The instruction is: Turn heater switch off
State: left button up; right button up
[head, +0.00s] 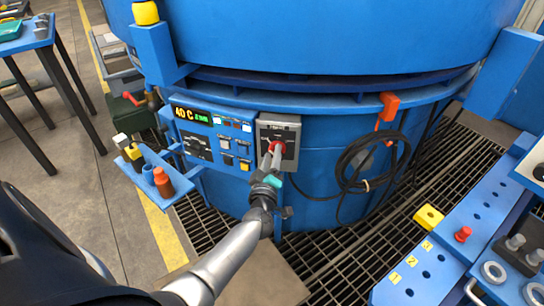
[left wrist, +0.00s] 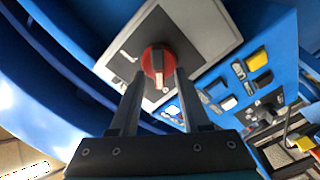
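The heater switch is a red rotary knob (head: 278,146) on a grey plate (head: 291,128) on the front of the blue furnace. In the left wrist view the red knob (left wrist: 156,62) has a pale mark pointing down and slightly right. My left gripper (head: 271,157) reaches up to the knob from below in the head view. In the left wrist view the left gripper (left wrist: 161,78) is open, with one finger on each side of the knob and gaps visible beside its handle. Whether a fingertip touches the knob I cannot tell. My right gripper is not in view.
A blue control panel (head: 216,137) with a lit display and several switches is left of the plate. A black cable coil (head: 345,165) hangs to the right. A small blue tray (head: 176,187) with bottles juts out left. A blue bench (head: 411,278) stands at the lower right.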

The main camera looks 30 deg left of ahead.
pick_arm(q)
jog(key=p+v, duration=0.4)
jog(key=v, duration=1.1)
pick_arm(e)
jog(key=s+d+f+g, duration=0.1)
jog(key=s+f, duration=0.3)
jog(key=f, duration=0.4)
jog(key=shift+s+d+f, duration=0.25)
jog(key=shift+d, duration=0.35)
pick_arm(q)
jog(key=shift+d+p, duration=0.1)
jog(key=shift+p, duration=0.2)
